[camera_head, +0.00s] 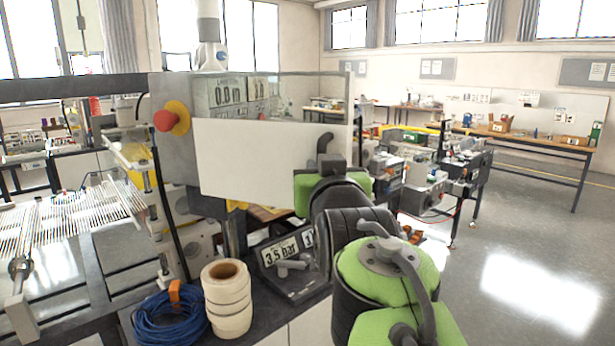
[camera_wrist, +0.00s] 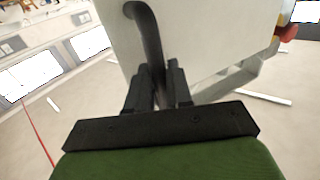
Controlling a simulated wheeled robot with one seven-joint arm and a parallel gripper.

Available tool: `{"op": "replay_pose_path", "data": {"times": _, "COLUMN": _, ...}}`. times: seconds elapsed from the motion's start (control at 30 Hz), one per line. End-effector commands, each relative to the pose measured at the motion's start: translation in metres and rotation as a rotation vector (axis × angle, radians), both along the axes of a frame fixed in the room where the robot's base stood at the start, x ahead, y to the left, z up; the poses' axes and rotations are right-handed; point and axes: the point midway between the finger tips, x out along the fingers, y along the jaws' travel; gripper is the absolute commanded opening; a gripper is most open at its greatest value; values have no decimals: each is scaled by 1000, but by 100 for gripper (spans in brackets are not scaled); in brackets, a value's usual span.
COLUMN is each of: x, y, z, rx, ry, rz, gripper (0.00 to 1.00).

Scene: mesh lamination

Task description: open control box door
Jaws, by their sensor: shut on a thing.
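The grey control box (camera_head: 172,88) stands at the middle left in the head view. Its door (camera_head: 255,160) has a white lower part and a clear upper part, with displays visible through it. I cannot tell whether the door is ajar. A dark curved handle (camera_head: 324,141) sits near the door's right edge. My gripper (camera_head: 328,162) is shut on the handle, which rises between the two fingers. In the wrist view my gripper (camera_wrist: 158,85) holds the handle (camera_wrist: 148,32) in front of the pale door (camera_wrist: 210,35). The fingertips are partly hidden in the head view.
A red emergency button (camera_head: 167,121) on a yellow ring is on the box's left part. Machine rollers lie at left. Open floor (camera_head: 530,280) is at right.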

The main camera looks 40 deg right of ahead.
Motion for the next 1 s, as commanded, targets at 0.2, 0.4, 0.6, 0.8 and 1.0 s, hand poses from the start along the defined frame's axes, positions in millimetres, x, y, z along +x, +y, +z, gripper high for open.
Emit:
{"op": "replay_pose_path", "data": {"times": 0.2, "x": -1, "y": 30, "z": -1, "rx": -3, "ry": 2, "rz": 12, "gripper": 0}}
{"op": "replay_pose_path", "data": {"times": 0.4, "x": -1, "y": 42, "z": 0, "rx": -2, "ry": 3, "rz": 14, "gripper": 0}}
{"op": "replay_pose_path", "data": {"times": 0.6, "x": -1, "y": 45, "z": 0, "rx": -2, "ry": 3, "rz": 13, "gripper": 0}}
{"op": "replay_pose_path", "data": {"times": 0.8, "x": -1, "y": 45, "z": 1, "rx": -3, "ry": 2, "rz": 15, "gripper": 0}}
{"op": "replay_pose_path", "data": {"times": 1.0, "x": -1, "y": 44, "z": 1, "rx": -2, "ry": 3, "rz": 14, "gripper": 37}}
